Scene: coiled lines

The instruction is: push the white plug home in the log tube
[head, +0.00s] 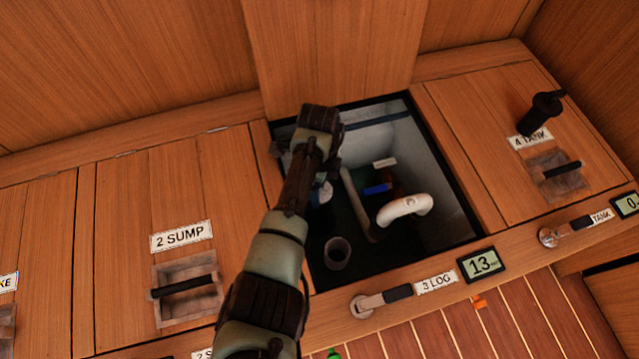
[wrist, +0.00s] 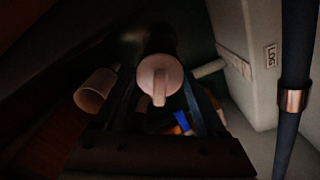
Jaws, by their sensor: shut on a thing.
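The white plug (wrist: 159,76) is in the middle of the wrist view, with its round face and grip tab towards the camera. My gripper (wrist: 163,90) is shut on it, with one finger on each side. In the head view my gripper reaches down into the open locker marked 3 LOG, and its fingers are mostly hidden by my own arm. The wrist view is dark. The plug hides what lies straight behind it, so I cannot tell the log tube or how deep the plug sits.
An open-topped pale cup or pipe (head: 337,252) stands on the locker floor and shows left of the plug (wrist: 95,92). A white bent hose (head: 405,208) and a blue item (head: 377,189) lie to the right. A dark hose with a copper collar (wrist: 292,100) runs near the LOG-labelled wall.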

